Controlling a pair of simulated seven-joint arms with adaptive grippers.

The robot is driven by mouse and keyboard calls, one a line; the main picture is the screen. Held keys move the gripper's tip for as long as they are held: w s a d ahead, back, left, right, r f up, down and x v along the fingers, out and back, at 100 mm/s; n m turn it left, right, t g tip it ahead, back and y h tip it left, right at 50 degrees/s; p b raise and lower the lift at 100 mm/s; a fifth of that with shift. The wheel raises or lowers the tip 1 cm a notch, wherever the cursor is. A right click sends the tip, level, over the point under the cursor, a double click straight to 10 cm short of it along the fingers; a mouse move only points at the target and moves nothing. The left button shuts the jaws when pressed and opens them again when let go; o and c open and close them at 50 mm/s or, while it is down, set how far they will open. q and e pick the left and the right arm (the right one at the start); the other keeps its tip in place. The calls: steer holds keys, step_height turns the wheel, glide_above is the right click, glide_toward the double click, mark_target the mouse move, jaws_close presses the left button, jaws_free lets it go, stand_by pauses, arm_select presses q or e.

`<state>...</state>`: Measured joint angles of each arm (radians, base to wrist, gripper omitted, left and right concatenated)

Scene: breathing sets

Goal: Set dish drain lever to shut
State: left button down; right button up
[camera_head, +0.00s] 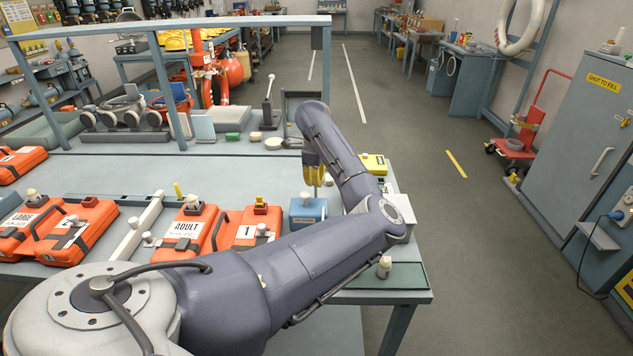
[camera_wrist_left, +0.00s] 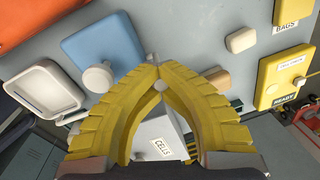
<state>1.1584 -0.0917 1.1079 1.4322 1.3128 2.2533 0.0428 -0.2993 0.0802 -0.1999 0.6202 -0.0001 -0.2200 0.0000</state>
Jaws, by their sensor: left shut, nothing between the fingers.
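My left gripper (camera_head: 316,184) has yellow fingers and points down beside a blue box (camera_head: 307,213) with a pale knob on top. In the left wrist view the gripper's fingertips (camera_wrist_left: 157,72) meet, with nothing held between them. The blue box (camera_wrist_left: 98,45) and its knob lie just left of the tips there. A pale rectangular dish (camera_wrist_left: 47,103) with a raised rim lies further left. A small pale bar (camera_wrist_left: 74,117) sits at its right edge; I cannot tell for sure whether it is the drain lever, or its setting. My arm hides the dish in the head view.
Orange cases (camera_head: 185,232) stand left of the blue box. A yellow box (camera_head: 373,164) lies beyond my arm, and shows with a READY label in the wrist view (camera_wrist_left: 285,78). A white CELLS box (camera_wrist_left: 160,138) shows between the fingers. The aisle floor (camera_head: 480,220) is clear.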

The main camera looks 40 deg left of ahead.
arm_select(q)
steer(key=shift+s+a+f, duration=0.1)
steer(key=shift+s+a, duration=0.15)
steer(key=shift+a, duration=0.05)
steer(key=c, duration=1.6)
jaws_free()
steer(key=shift+a, duration=0.1)
steer(key=o, duration=0.3)
steer(key=shift+w, duration=0.1)
steer(key=shift+d+r, duration=0.2)
steer(key=shift+r, duration=0.35)
step_height(320, 180, up, 11)
steer(key=s, duration=0.1)
steer(key=shift+d, duration=0.35)
steer(key=shift+s, duration=0.1)
